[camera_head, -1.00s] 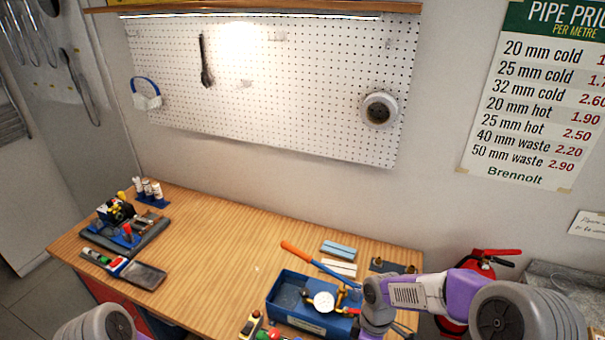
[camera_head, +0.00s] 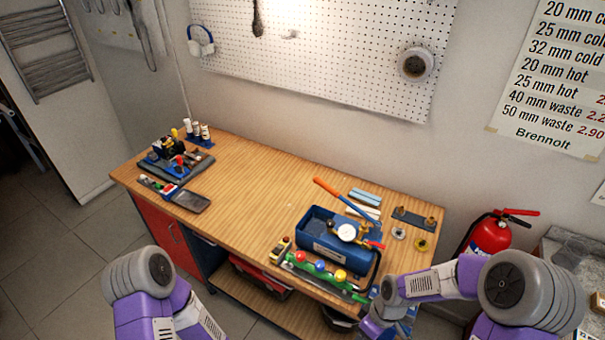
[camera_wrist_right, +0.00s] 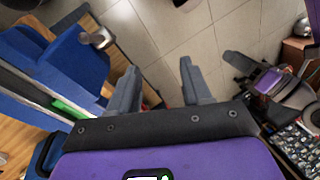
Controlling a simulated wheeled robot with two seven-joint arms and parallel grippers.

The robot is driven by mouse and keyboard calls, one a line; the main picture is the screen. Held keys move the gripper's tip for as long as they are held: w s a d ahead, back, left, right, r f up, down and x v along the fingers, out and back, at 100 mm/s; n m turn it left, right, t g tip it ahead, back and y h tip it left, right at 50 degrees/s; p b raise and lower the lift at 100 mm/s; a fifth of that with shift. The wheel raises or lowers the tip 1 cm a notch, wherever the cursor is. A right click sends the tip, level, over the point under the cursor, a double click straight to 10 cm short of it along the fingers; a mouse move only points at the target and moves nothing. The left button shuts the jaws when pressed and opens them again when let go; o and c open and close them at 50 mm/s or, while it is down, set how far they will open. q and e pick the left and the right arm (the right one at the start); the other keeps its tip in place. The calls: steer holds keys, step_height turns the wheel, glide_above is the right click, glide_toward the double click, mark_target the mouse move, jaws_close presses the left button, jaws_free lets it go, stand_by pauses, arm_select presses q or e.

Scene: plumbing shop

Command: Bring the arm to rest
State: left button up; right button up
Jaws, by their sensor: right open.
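My right arm comes in from the right in the head view and bends down at the bench's front right corner. Its gripper shows in the right wrist view (camera_wrist_right: 158,88), with its two grey fingers apart and nothing between them. Tiled floor (camera_wrist_right: 165,45) shows beyond the fingers. My left arm shows only by its upper part at the bottom left of the head view. A purple and dark grey part at the right of the wrist view looks like my left gripper (camera_wrist_right: 262,78); its jaws are unclear.
The wooden bench (camera_head: 255,185) bears a blue pump box (camera_head: 320,240) with a gauge and an orange-handled lever, close to my right forearm. Coloured knobs (camera_head: 320,266) line the front edge. A red fire extinguisher (camera_head: 487,236) stands to the right. The bench's middle is clear.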

steer(key=s+a+f+m+t+y, duration=0.1)
steer(key=s+a+f+m, duration=0.25)
steer(key=f+m, duration=0.2)
steer(key=s+a+f+m+t, duration=0.1)
steer(key=s+a+f+m, duration=0.3)
steer(key=f, duration=0.3)
arm_select(q)
step_height(320, 180, down, 16)
steer(key=b, duration=1.6)
steer(key=shift+s+r, duration=0.15)
steer(key=shift+s, duration=0.25)
arm_select(e)
step_height(320, 180, down, 16)
steer(key=d+m, duration=0.1)
steer(key=shift+s+d, duration=0.15)
steer(key=shift+s, duration=0.05)
